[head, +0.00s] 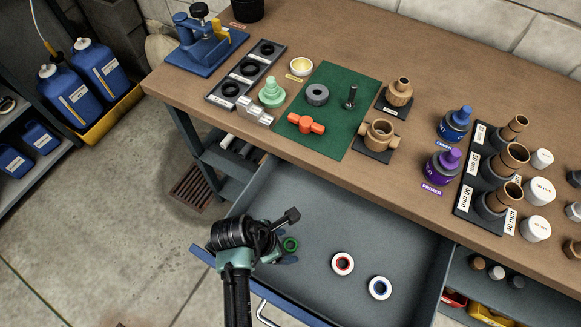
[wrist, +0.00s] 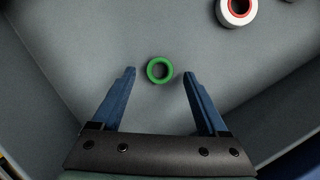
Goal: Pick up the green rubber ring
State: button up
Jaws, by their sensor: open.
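The green rubber ring (head: 290,244) lies flat on the floor of the open grey drawer (head: 330,225), near its left front part. In the wrist view the green ring (wrist: 160,70) sits between and just ahead of the two blue fingertips, with a gap on each side. My gripper (wrist: 159,72) is open and empty above the drawer floor. In the head view my arm and gripper (head: 285,258) partly cover the drawer's left front corner. I cannot tell the exact height of the fingertips over the ring.
Drawer walls stand close on the left and front. The workbench (head: 400,210) above holds fittings, a green mat (head: 340,84) and several labelled containers.

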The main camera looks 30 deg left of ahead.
jog(key=shift+w+f, duration=0.1)
jog(key=shift+f, duration=0.15)
grip_shut()
jog(key=shift+r, duration=0.1)
